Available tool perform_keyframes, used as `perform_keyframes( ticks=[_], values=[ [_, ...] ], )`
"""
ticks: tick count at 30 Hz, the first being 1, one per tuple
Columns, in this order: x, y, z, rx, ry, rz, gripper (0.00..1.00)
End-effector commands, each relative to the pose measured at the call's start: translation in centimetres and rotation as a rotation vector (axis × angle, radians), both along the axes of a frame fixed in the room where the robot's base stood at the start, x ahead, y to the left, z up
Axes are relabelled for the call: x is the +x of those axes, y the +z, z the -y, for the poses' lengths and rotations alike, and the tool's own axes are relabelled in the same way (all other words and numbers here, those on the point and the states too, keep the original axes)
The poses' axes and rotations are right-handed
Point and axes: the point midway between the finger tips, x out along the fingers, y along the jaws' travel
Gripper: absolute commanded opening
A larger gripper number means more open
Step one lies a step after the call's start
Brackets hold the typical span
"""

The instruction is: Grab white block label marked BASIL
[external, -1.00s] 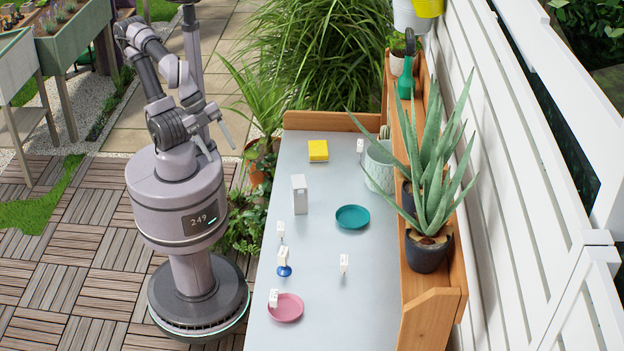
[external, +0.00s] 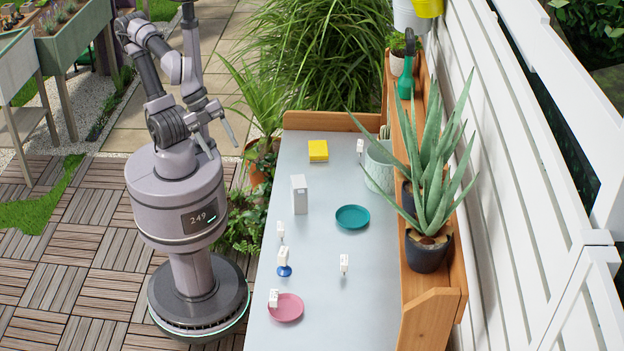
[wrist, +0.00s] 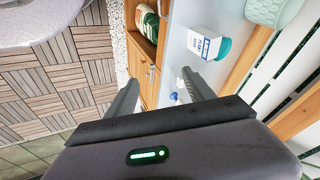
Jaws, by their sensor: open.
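Several small white block labels stand on the grey bench: one at the far end (external: 360,145), one right of centre (external: 344,260), one near the left edge (external: 280,228), one on a blue base (external: 283,254), and one at the pink saucer (external: 273,297). Their lettering is too small to read, so I cannot tell which is BASIL. My gripper (external: 223,147) is open and empty, left of the bench and apart from every label. In the wrist view, its spread fingers (wrist: 160,80) point toward the bench.
A white carton (external: 299,195) stands upright on the bench; it also shows in the wrist view (wrist: 204,43). A teal saucer (external: 352,217), pink saucer (external: 286,308), yellow item (external: 318,150) and pale green pot (external: 379,167) share the bench. Aloe (external: 437,165) overhangs its right side.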

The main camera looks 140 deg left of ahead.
Motion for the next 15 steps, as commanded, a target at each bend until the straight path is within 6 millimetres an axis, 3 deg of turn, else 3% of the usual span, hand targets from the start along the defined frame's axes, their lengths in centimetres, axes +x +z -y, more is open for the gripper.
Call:
perform_keyframes(
  ticks=[1, 3, 6, 10, 12, 15],
  values=[
    [1.9, 2.5, 0.0, 0.042, -0.095, -0.059, 0.62],
    [5.9, 5.5, -0.1, 0.132, -0.339, -0.182, 0.62],
    [12.8, 7.5, -0.5, 0.231, -0.764, -0.348, 0.62],
    [20.1, 6.1, -1.3, 0.287, -1.275, -0.471, 0.62],
    [22.5, 4.6, -1.6, 0.297, -1.477, -0.493, 0.62],
    [24.4, 2.9, -1.9, 0.302, -1.654, -0.499, 0.62]
  ],
)
